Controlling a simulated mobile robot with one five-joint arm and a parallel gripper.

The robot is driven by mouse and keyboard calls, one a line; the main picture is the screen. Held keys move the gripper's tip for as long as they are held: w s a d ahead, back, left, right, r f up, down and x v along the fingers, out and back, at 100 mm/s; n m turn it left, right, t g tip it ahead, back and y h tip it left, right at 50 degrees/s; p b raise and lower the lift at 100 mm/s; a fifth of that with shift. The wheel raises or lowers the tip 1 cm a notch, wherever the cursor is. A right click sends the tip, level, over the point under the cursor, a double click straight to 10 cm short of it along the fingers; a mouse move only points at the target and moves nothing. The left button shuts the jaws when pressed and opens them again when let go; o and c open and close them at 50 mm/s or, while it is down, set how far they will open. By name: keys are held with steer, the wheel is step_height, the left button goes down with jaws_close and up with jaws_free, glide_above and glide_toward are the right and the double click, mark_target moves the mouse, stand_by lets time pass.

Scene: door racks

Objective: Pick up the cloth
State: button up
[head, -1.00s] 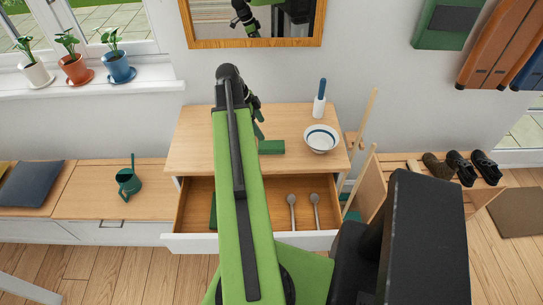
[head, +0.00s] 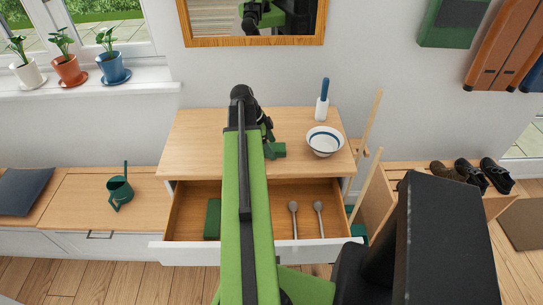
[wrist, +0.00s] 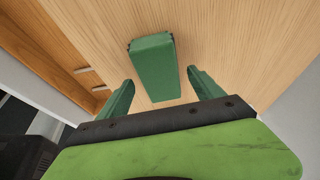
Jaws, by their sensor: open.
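A green, block-shaped folded item that looks like the cloth (wrist: 155,70) lies on the wooden top of the dresser. In the head view the cloth (head: 279,150) is left of the bowl, partly hidden by my gripper (head: 269,146). In the wrist view my gripper (wrist: 160,78) is open, with one green finger on each side of the cloth's near end. Gaps show between the fingers and the cloth, and nothing is held. Another dark green item (head: 213,217) lies in the open drawer, partly behind my arm.
A white bowl with a blue band (head: 324,141) and a white bottle with a blue top (head: 322,101) stand right of the cloth. The open drawer (head: 335,207) holds two spoons (head: 294,215). A mirror (head: 215,25) hangs behind. The left dresser top is clear.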

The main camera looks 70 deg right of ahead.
steer(key=shift+f+b, duration=0.25)
steer(key=shift+b, duration=0.05)
stand_by(0.5)
steer(key=c, duration=1.6)
steer(key=shift+r, duration=0.15)
